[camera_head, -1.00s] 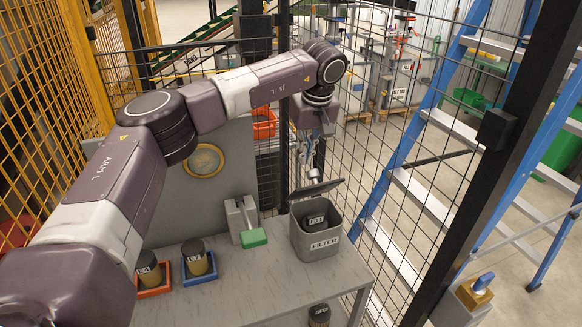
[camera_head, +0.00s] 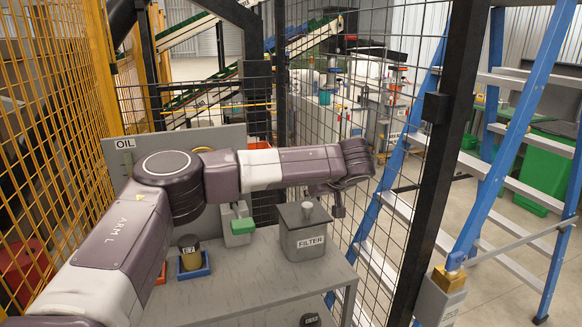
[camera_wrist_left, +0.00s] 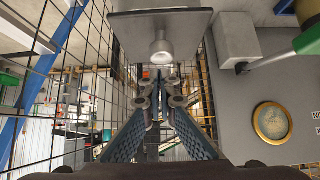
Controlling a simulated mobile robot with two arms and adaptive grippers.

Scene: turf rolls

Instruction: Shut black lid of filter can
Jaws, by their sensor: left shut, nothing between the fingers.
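The grey filter can (camera_head: 304,243) stands on the grey table, its FILTER label facing me. Its black lid (camera_head: 292,215) lies flat over the top and looks shut, with a pale knob (camera_head: 307,208) upright on it. The can's contents are hidden. My left gripper (camera_head: 324,190) is above the lid's right side, partly hidden under my own arm. In the left wrist view the lid (camera_wrist_left: 187,24) and its knob (camera_wrist_left: 162,53) appear upside down, beyond the left fingers (camera_wrist_left: 161,92), which are shut and empty. I cannot tell whether they touch the lid. My right gripper is not in view.
A grey block with a green handle (camera_head: 242,224) stands left of the can. A dark-topped jar (camera_head: 190,253) sits in a blue tray (camera_head: 204,271) further left. Wire mesh fence and a blue ladder (camera_head: 480,160) stand to the right. The table front is mostly clear.

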